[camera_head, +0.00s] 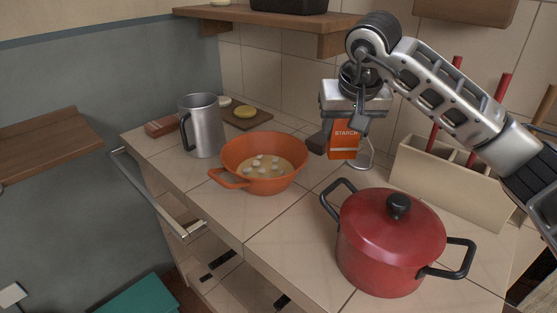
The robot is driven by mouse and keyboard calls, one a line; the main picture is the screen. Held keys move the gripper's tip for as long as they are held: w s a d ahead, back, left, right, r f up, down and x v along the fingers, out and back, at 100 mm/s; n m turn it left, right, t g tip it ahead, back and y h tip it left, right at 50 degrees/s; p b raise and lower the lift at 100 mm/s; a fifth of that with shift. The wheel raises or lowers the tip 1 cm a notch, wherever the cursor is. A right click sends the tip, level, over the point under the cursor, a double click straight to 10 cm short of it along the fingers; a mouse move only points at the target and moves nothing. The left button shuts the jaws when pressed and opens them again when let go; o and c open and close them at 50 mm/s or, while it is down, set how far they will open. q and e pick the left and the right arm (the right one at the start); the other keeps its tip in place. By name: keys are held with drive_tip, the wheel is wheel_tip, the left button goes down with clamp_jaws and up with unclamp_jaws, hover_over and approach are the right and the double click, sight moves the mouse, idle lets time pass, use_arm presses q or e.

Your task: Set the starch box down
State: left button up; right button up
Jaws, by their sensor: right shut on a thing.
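The starch box (344,148) is orange with a white label reading STARCH. It is upright behind the red pot and to the right of the orange colander-like pan. My right gripper (346,122) comes down from above and is shut on the upper part of the box, hiding some of it. I cannot tell whether the box's base touches the tiled counter (285,232). My left gripper is not in view.
A lidded red pot (392,240) stands at the front right. An orange pan (264,165) holding pale pieces is left of the box. A metal pitcher (203,126) stands further left. A beige divided holder (450,178) is at the right.

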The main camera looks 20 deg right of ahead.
sight(342, 155)
drive_tip(key=f, duration=0.5)
drive_tip(key=shift+s+f, duration=0.2)
drive_tip(key=shift+f, duration=0.05)
drive_tip(key=shift+w+f, duration=0.1)
drive_tip(key=shift+f, duration=2.25)
drive_tip(key=shift+f, duration=0.15)
drive_tip(key=o, duration=1.1)
drive_tip(key=shift+o, duration=0.2)
